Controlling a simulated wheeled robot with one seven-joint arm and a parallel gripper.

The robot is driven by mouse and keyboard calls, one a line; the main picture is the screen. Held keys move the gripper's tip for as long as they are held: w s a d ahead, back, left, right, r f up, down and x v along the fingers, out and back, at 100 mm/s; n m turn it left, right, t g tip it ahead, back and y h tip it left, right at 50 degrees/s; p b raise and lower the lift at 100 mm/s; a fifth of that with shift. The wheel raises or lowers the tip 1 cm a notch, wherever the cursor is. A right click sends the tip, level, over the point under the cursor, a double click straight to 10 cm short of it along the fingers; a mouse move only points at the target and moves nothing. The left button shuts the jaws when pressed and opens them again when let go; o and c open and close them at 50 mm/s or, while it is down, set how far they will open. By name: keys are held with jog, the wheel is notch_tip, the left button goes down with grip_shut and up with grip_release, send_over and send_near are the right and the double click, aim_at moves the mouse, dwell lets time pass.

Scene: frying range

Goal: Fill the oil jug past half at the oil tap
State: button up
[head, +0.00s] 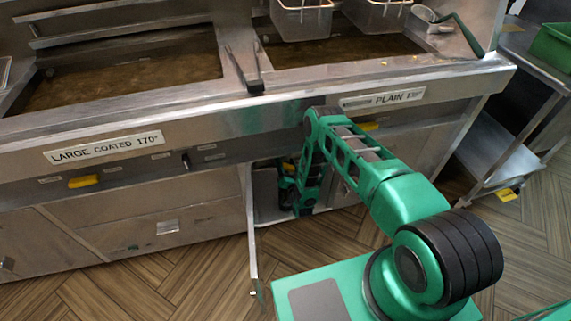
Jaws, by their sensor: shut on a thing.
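My gripper (286,198) is low inside an open cabinet under the fryers, at the end of my green arm. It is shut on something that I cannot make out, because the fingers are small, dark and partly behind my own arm. I cannot pick out the oil jug or the oil tap, so the oil level does not show.
The open cabinet door (252,235) stands out toward me, left of my arm. Two oil vats (130,72) (345,46) are above. Tongs (244,70) lie on the divider between them. A steel side table (535,60) with a green bin (553,45) is at right.

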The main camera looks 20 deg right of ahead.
aim_at(289, 171)
jog(key=shift+d+n, duration=0.1)
jog(key=shift+n, duration=0.2)
jog(key=n, duration=0.6)
jog(key=shift+f, duration=0.1)
dwell(0.6)
jog(key=o, duration=1.1)
jog(key=shift+c, duration=0.2)
jog(key=shift+s, duration=0.15)
jog(key=s, duration=1)
jog(key=shift+s, duration=0.3)
